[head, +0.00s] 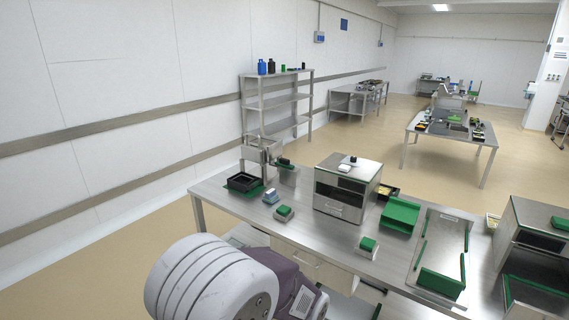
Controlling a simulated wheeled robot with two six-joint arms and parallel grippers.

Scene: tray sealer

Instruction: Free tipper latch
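A silver box-shaped hopper on a stand (260,150), which may be the tipper, is at the table's far left corner. A small dark and green part (284,162) sits just right of it. I cannot make out a latch at this size. A boxy steel machine (341,197) with a dark front window, likely the tray sealer, stands in the middle of the table. One of my arm links fills the bottom centre. Neither of my grippers is in view.
The steel table (226,203) holds a black tray (243,182) on a green base, small green-topped blocks (284,213) and a green bin (400,215). A green-edged steel tray area (441,255) lies at right. Another steel machine (535,230) stands far right. A shelf rack (278,100) is behind.

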